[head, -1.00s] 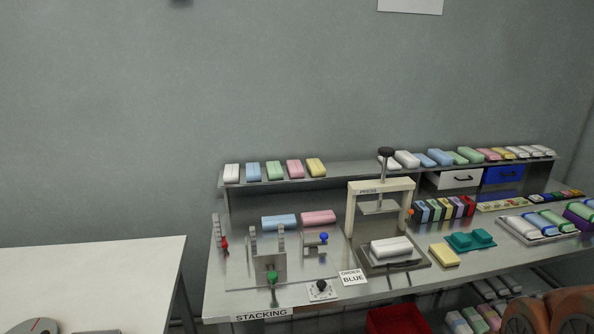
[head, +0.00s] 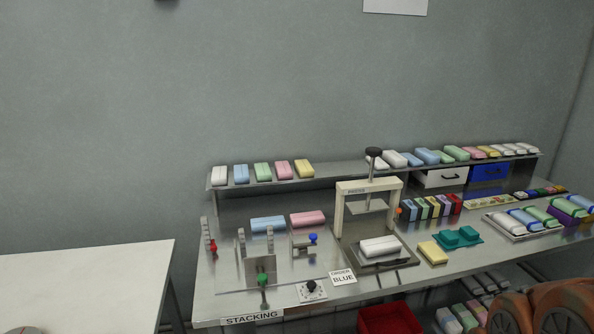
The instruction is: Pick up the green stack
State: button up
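A green stack (head: 262,172) stands on the left part of the raised shelf, between a blue stack (head: 241,174) and a pink stack (head: 284,170). A white stack (head: 220,176) and a yellow stack (head: 304,169) are at the ends of this row. More green pieces lie on the right part of the shelf, one of them a green block (head: 458,153). My gripper is not in view.
Below the shelf, the bench holds a press (head: 369,189) with a white stack (head: 379,246) and a stacking fixture (head: 262,270) with coloured knobs. A brown rounded object (head: 545,306) is at lower right.

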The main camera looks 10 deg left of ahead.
aim_at(262, 173)
jog(key=u, duration=0.15)
jog(key=i, duration=0.3)
jog(key=u, duration=0.95)
jog(key=i, duration=1.3)
jog(key=u, duration=0.4)
